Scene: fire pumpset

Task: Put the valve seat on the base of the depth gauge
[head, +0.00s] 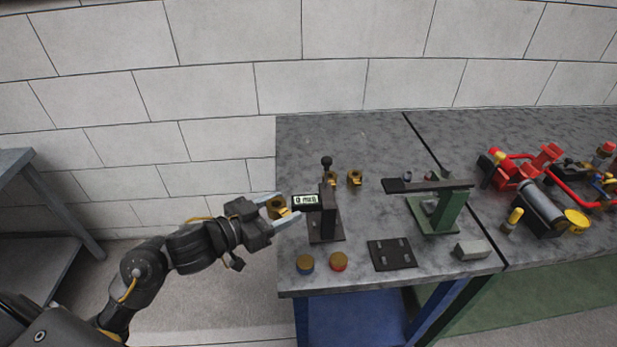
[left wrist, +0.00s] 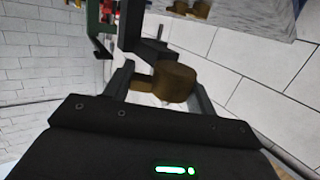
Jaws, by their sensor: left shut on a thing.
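My left gripper (head: 282,212) is shut on a brass valve seat (head: 277,206) at the left edge of the table. The valve seat also shows between the fingers in the left wrist view (left wrist: 174,83). The depth gauge (head: 327,210) stands just right of the gripper, with a digital display, a dark upright column and a dark flat base (head: 327,234). The held seat is left of the gauge and appears above the base's level. Two more brass pieces (head: 354,178) lie behind the gauge, one partly hidden by it. My right gripper is not in view.
Red pump parts (head: 525,170) are at the right. The table's back left is clear.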

